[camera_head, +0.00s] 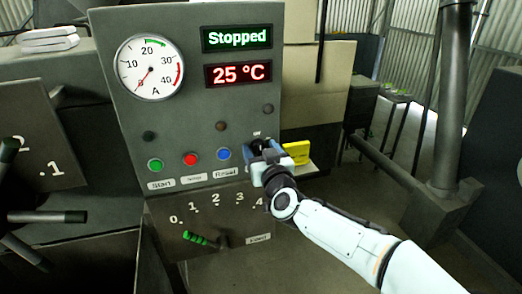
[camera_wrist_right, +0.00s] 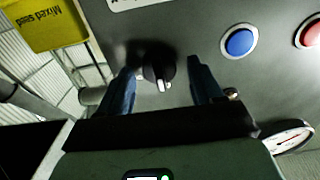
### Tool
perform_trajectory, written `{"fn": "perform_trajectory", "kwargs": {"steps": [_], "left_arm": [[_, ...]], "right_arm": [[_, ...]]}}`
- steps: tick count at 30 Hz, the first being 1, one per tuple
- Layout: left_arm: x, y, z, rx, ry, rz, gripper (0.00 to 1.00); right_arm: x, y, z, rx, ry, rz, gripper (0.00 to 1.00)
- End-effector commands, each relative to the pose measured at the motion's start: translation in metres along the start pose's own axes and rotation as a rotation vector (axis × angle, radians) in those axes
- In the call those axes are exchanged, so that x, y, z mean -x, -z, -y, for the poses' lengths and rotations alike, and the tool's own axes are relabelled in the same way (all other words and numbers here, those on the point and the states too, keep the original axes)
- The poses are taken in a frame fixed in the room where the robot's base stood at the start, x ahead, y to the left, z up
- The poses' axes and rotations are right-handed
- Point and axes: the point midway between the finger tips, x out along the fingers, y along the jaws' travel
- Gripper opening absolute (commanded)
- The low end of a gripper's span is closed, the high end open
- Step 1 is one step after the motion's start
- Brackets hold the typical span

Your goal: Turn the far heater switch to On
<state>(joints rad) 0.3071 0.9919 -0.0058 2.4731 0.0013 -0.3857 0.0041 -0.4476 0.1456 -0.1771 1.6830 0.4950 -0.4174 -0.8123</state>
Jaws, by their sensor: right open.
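A black rotary switch (camera_wrist_right: 158,68) with a pale pointer sits on the grey control panel (camera_head: 130,110). In the head view, the switch (camera_head: 259,144) is at the panel's lower right, under a small label, and my gripper partly hides it. My right gripper (camera_head: 262,153) is at the panel's right edge, pointing at the switch. In the right wrist view, its two fingers (camera_wrist_right: 161,74) are open, one on each side of the switch, with gaps visible. I cannot tell the setting of the switch. My left gripper is not in view.
Green (camera_head: 155,165), red (camera_head: 190,159) and blue (camera_head: 223,153) buttons sit left of the switch. Displays read "Stopped" (camera_head: 237,38) and "25 °C" (camera_head: 238,74). A green-handled lever (camera_head: 200,239) is below. A yellow "Mixed seed" container (camera_wrist_right: 45,22) stands beside the panel.

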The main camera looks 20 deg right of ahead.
Motion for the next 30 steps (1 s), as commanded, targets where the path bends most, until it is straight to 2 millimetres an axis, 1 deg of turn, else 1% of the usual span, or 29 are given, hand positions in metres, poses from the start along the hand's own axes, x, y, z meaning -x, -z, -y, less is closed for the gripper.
{"fn": "perform_trajectory", "kwargs": {"steps": [5,6,8,9,11,17,22,26,30], "left_arm": [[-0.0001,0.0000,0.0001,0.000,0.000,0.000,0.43],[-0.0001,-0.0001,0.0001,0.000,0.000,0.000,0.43],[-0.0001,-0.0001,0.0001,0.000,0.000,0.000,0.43],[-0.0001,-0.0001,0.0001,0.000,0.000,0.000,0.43],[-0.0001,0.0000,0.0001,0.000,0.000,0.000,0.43],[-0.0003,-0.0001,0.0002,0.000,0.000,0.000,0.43],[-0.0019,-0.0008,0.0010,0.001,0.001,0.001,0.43],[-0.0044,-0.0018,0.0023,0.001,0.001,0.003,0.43],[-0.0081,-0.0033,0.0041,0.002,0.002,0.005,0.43]], "right_arm": [[-0.0002,-0.0003,-0.0002,0.000,0.000,0.000,0.66],[-0.0001,-0.0003,-0.0001,0.000,0.000,0.000,0.62],[0.0000,-0.0003,-0.0001,0.000,0.000,0.000,0.43],[0.0000,-0.0003,-0.0001,0.000,0.000,0.000,0.30],[0.0000,-0.0003,-0.0001,0.000,0.000,0.000,0.11],[0.0001,-0.0003,-0.0001,-0.005,0.000,0.000,0.11],[0.0002,-0.0004,-0.0005,-0.042,0.000,0.000,0.11],[0.0002,-0.0007,-0.0010,-0.106,-0.001,0.000,0.11],[0.0003,-0.0012,-0.0011,-0.209,0.000,0.000,0.11]]}}
